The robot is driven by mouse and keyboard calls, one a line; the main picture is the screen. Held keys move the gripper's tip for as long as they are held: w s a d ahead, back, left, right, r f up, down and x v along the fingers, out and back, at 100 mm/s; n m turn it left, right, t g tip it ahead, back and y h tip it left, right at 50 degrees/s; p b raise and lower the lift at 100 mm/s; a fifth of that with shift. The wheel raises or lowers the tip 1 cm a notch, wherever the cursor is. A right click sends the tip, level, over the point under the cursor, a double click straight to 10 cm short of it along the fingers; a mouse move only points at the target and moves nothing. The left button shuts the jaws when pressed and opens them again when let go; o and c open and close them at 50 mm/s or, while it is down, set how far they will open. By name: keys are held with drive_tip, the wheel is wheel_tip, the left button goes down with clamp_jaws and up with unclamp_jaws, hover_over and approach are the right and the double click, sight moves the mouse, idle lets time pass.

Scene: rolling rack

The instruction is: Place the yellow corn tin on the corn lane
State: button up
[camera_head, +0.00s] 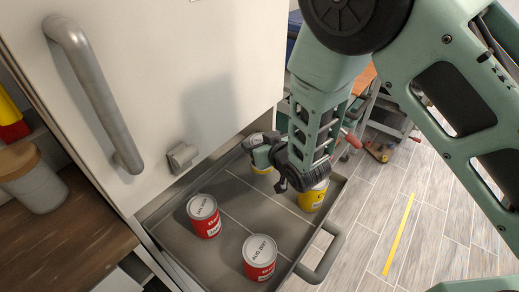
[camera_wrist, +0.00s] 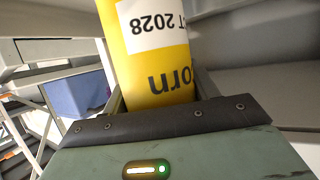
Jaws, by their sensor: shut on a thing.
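In the head view the gripper hides most of that tin. In the wrist view the held tin (camera_wrist: 155,75) sits between the fingers, its date label and "corn" lettering upside down. I cannot tell whether its base touches the drawer floor. Thin lines divide the drawer floor into lanes; no lane name is readable.
Two red tins with dated lids stand in the drawer, one at the left (camera_head: 204,216) and one at the front (camera_head: 260,258). The white cabinet front (camera_head: 200,60) rises close behind. A handle (camera_head: 322,258) is on the drawer's right edge. A cart with orange parts (camera_head: 367,80) stands beyond.

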drive_tip(key=shift+f, duration=1.5)
drive_tip(key=shift+f, duration=0.1)
drive_tip(key=shift+f, duration=0.15)
drive_tip(key=o, duration=1.4)
